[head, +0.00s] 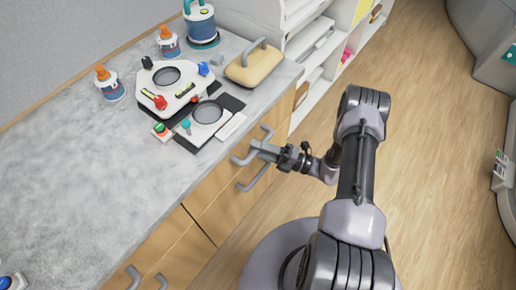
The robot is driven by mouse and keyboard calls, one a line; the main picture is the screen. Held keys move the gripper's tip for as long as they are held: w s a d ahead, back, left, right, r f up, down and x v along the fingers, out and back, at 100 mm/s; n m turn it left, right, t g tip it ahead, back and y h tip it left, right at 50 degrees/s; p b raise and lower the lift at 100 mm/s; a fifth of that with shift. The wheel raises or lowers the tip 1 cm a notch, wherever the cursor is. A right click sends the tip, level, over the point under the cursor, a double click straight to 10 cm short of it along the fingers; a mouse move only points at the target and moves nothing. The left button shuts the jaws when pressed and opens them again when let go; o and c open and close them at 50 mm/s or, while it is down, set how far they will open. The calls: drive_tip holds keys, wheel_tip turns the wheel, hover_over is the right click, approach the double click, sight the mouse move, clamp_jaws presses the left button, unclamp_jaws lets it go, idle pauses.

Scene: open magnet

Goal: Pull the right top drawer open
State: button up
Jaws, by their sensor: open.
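The right top drawer (211,186) is a wooden front just under the counter edge, and it looks shut. Its grey bar handle (237,161) shows at both ends. My gripper (256,149) is open at the middle of this handle and hides that part. I cannot tell whether the handle lies between the fingers or whether they touch it. A second bar handle (254,179) shows just below, on the drawer underneath.
The grey counter (70,190) holds a white device (170,88), a tan case (254,66) and several bottles. White shelves (310,45) stand beyond the drawers. Two more handles are at the lower left. The wooden floor (430,130) to the right is clear.

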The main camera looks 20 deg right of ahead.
clamp_jaws()
idle(1.4)
